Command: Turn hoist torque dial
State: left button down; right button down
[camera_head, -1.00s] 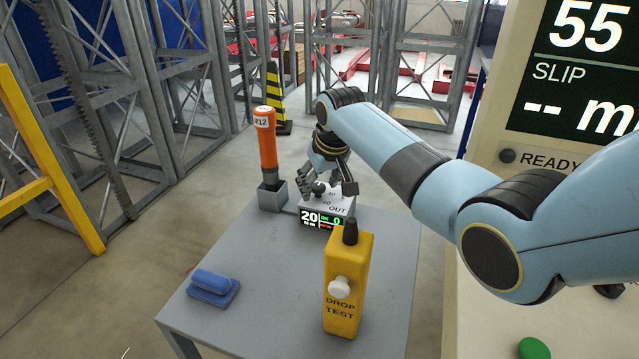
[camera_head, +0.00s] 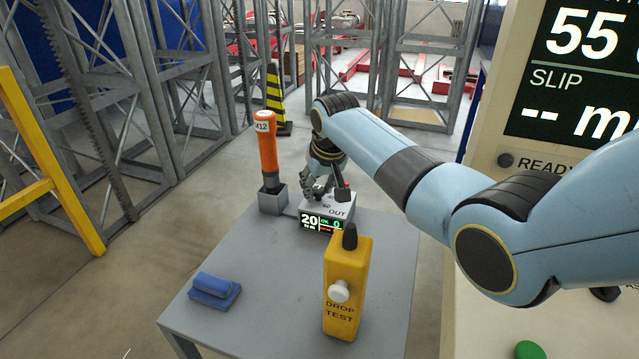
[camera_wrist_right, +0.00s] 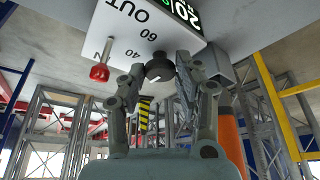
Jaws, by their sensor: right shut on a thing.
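The hoist torque box (camera_head: 338,208) is a light box on the grey table, with a lit display reading 20 on its front and "OUT" on top. In the right wrist view its top face (camera_wrist_right: 125,40) shows the marks 40 and 60. The dark round dial (camera_wrist_right: 159,68) sits between the fingers of my right gripper (camera_wrist_right: 160,80), which is shut on it. In the head view my right gripper (camera_head: 322,188) reaches down over the box and hides the dial. A red-tipped lever (camera_wrist_right: 100,72) stands beside the dial. My left gripper is not in view.
An orange tool (camera_head: 267,150) marked M12 stands in a grey holder (camera_head: 272,200) left of the box. A yellow drop test pendant (camera_head: 345,305) stands in front. A large display panel (camera_head: 507,125) is at right.

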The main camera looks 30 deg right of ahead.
jog(key=shift+a+r+m+h+p, duration=0.15)
jog(key=shift+m+h+p, duration=0.45)
jog(key=shift+m, duration=0.6)
jog(key=m, duration=0.2)
jog(key=shift+w+a+m+g+h, duration=0.1)
jog(key=shift+m+g+h, duration=0.3)
jog(key=m, duration=0.2)
jog(key=shift+f+m+h, duration=0.2)
jog(key=shift+m+h, duration=0.1)
jog(key=shift+h, duration=0.1)
jog(key=shift+w+m+g+h+b, duration=0.1)
jog(key=shift+m+g+h+b, duration=0.2)
jog(key=shift+m+g+b, duration=0.8)
jog(key=shift+r+m+t, duration=0.1)
jog(key=shift+m+t, duration=0.2)
jog(key=shift+m, duration=0.1)
jog(key=c, duration=0.9)
grip_release()
jog(key=shift+c, duration=0.2)
